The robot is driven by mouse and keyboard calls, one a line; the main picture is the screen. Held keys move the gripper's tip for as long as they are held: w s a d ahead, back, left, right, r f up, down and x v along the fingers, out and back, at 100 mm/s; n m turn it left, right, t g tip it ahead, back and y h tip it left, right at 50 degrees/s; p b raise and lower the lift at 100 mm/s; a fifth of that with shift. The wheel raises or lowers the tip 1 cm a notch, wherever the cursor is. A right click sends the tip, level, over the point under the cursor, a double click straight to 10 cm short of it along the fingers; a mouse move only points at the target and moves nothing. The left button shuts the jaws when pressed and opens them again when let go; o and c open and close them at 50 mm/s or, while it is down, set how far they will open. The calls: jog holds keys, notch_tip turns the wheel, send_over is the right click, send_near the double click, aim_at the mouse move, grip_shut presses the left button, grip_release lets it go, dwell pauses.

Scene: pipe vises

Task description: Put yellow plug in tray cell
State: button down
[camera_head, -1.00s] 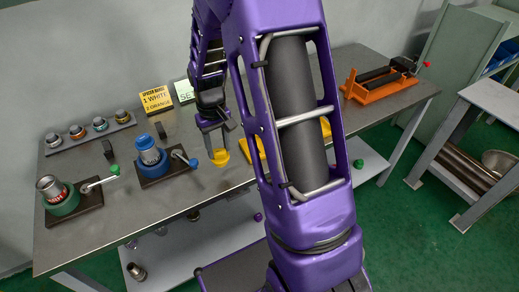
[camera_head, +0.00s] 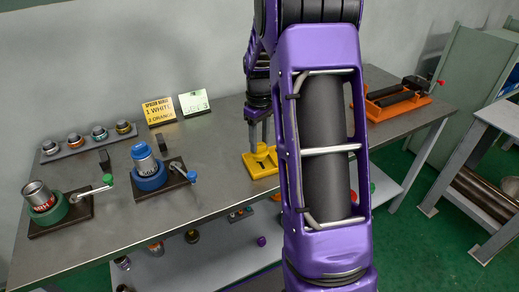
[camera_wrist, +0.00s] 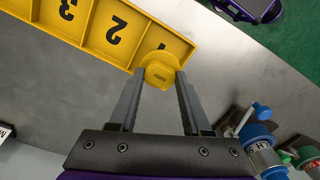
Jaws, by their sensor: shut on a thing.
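The yellow plug (camera_wrist: 160,72) is between the two fingertips of my gripper (camera_wrist: 161,84). In the head view the plug (camera_head: 260,150) shows under the fingers, at the yellow tray (camera_head: 254,170). The tray (camera_wrist: 131,10) has numbered cells; 1, 2 and 3 show in the wrist view. The plug overlaps cell 1, at the tray's end, and covers part of it. I cannot tell whether it touches the cell floor. My arm hides the right part of the tray in the head view.
A blue vise (camera_head: 152,177) and a green vise (camera_head: 48,209) stand at the left of the table. A rack of several fittings (camera_head: 90,141) and two signs (camera_head: 159,112) are at the back. An orange vise (camera_head: 398,104) is at the right.

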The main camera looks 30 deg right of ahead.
aim_at(259, 145)
jog(key=shift+f, duration=1.35)
jog(key=shift+f, duration=0.15)
jog(key=shift+c, duration=1.8)
grip_release()
notch_tip(259, 145, up, 12)
jog(key=p, duration=0.1)
jog(key=shift+r+p, duration=0.2)
jog(key=shift+p, duration=0.2)
jog(key=shift+a, duration=0.1)
